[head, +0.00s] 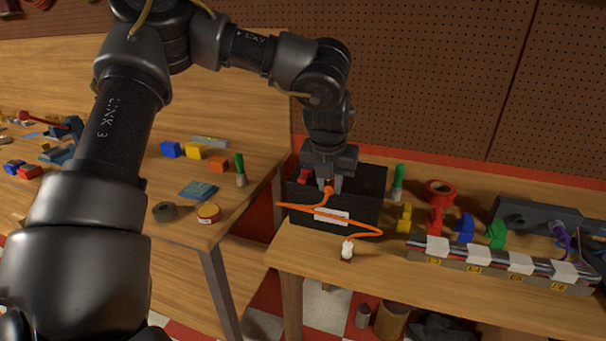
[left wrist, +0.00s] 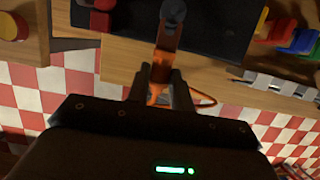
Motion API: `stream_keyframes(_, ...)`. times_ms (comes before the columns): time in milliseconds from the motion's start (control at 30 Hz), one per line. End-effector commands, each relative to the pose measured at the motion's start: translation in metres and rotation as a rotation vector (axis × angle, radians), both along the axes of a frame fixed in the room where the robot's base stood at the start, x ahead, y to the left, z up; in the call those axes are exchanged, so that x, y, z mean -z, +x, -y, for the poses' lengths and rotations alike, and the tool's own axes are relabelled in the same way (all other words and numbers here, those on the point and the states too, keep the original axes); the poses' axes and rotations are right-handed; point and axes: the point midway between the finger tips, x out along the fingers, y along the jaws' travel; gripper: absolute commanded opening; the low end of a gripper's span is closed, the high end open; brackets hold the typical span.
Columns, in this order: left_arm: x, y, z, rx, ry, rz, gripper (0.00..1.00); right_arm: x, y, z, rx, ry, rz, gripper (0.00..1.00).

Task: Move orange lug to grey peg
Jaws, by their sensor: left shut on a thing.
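The orange lug (head: 329,190) is between the fingers of my left gripper (head: 329,182) in the head view, at the front of a black box. In the left wrist view my left gripper (left wrist: 159,72) is shut on the orange lug (left wrist: 167,38), whose far end points at a round grey peg (left wrist: 173,10). The lug's end overlaps the peg in this view; I cannot tell if it is around the peg or only above or beside it. In the head view my gripper hides the peg. My right gripper is not in view.
A red tape roll (head: 440,192), coloured clips and a cable tray (head: 500,266) stand to the right. A gap separates the left table.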

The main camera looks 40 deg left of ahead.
Motion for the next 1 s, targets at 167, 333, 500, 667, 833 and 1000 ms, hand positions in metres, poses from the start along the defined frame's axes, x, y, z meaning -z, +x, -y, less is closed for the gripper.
stream_keyframes(167, 0.0, 0.004, -0.002, -0.001, 0.0, 0.0, 0.0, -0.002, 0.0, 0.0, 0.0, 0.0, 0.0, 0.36)
stream_keyframes(333, 0.0, 0.008, -0.003, -0.001, -0.001, -0.001, 0.0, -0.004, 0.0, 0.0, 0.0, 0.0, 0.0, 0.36)
stream_keyframes(500, -0.001, 0.012, -0.004, -0.001, 0.0, 0.0, 0.0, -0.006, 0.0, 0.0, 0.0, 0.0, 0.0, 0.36)
stream_keyframes(667, 0.0, 0.016, -0.006, -0.002, 0.0, 0.0, 0.0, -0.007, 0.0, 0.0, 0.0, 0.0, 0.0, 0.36)
stream_keyframes(833, 0.0, 0.017, -0.006, -0.001, 0.001, 0.0, 0.35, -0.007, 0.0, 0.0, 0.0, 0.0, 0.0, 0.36)
stream_keyframes(1000, 0.0, 0.017, -0.006, -0.001, 0.001, 0.0, 0.48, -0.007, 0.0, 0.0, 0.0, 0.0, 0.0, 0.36)
